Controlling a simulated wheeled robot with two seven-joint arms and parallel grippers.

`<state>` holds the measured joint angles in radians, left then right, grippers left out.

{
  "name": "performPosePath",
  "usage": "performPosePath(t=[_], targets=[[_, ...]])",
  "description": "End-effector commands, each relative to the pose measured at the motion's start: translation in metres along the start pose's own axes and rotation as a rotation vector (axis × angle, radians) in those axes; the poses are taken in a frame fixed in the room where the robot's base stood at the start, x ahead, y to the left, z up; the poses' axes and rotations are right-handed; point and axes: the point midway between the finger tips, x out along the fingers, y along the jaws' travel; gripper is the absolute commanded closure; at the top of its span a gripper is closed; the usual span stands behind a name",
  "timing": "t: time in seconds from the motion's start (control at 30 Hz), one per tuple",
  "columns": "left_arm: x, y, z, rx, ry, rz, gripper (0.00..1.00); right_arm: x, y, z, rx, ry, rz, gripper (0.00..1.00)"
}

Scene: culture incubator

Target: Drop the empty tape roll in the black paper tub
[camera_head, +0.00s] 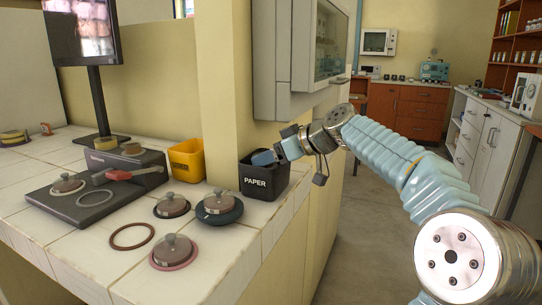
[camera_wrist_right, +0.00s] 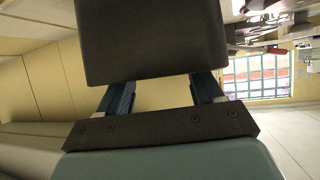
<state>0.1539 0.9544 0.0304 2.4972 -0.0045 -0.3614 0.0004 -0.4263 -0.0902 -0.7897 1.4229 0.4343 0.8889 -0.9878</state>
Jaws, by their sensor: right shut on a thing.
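The black tub marked PAPER (camera_head: 256,182) stands at the counter's back right edge, beside a yellow tub. My right gripper (camera_head: 264,158) is at its mouth, with a blue finger showing over the tub's opening. In the head view the held thing is hidden. My left gripper is out of view.
The yellow tub (camera_head: 187,162) stands left of the black one. Knobbed lids (camera_head: 174,251) and a brown ring (camera_head: 132,236) lie in front. A dark stepped stand (camera_head: 123,181) holds a red-handled tool (camera_head: 122,174). A wall cabinet (camera_head: 300,50) hangs above and behind.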

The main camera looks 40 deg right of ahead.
Motion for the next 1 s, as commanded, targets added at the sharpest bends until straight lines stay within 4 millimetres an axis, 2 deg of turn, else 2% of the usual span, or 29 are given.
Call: performPosePath(t=[0.53, 0.57, 0.6, 0.87, 1.0], targets=[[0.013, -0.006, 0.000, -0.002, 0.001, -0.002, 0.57, 0.007, -0.001, 0.014, 0.004, -0.009, -0.004, 0.64], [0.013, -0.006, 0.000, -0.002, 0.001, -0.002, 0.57, 0.007, -0.001, 0.014, 0.005, -0.010, -0.004, 0.30], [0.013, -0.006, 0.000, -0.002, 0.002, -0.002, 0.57, 0.008, -0.001, 0.015, 0.005, -0.011, -0.004, 0.24], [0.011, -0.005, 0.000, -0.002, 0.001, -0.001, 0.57, 0.007, 0.000, 0.014, 0.007, -0.015, -0.002, 0.24], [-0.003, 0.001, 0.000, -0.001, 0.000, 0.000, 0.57, 0.000, 0.000, 0.002, 0.006, -0.014, -0.002, 0.24]])
